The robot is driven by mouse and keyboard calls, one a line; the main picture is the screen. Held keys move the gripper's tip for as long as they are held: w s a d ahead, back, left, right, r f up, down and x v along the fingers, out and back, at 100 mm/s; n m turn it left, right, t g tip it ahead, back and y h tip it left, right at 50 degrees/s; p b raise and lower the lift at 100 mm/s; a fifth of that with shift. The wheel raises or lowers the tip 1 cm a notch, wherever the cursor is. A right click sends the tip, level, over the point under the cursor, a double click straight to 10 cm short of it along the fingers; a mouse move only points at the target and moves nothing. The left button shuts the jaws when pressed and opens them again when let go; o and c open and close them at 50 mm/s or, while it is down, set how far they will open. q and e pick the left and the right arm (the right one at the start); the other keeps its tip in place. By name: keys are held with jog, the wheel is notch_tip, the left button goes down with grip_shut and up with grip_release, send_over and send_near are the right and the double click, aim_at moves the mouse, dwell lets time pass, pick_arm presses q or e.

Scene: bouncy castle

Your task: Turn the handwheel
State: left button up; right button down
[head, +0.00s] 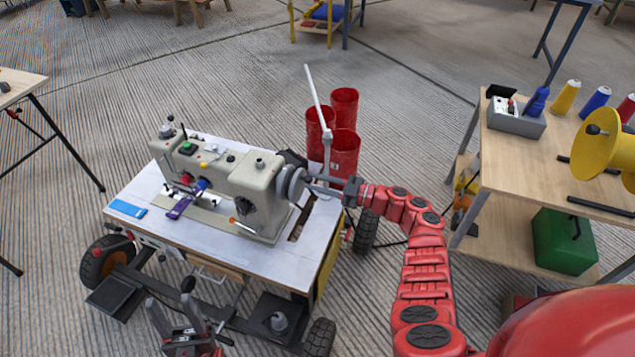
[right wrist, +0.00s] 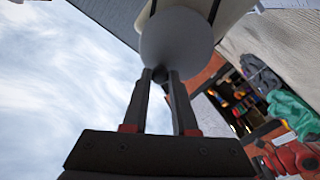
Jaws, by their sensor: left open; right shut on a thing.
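The handwheel (head: 290,182) is a grey disc on the right end of a beige sewing machine (head: 225,178). In the right wrist view, the handwheel (right wrist: 178,45) shows as a round grey face in front of my fingers. My right gripper (head: 312,185) reaches in from the right, its fingertips at the handwheel; it also shows in the right wrist view (right wrist: 160,78). It is shut on the handwheel, though the exact contact is partly hidden. My left gripper (head: 174,312) is open and empty, low in front of the machine's table.
The machine stands on a white-topped wheeled table (head: 160,225). Red bins (head: 345,150) and an upright white pole (head: 315,95) are behind it. A wooden workbench (head: 525,160) with thread cones stands at right.

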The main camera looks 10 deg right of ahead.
dwell(0.3)
jog(key=c, duration=0.7)
grip_release()
jog(key=shift+d, duration=0.1)
jog(key=b+v, duration=0.1)
jog(key=v, duration=1.6)
jog(key=shift+s, duration=0.2)
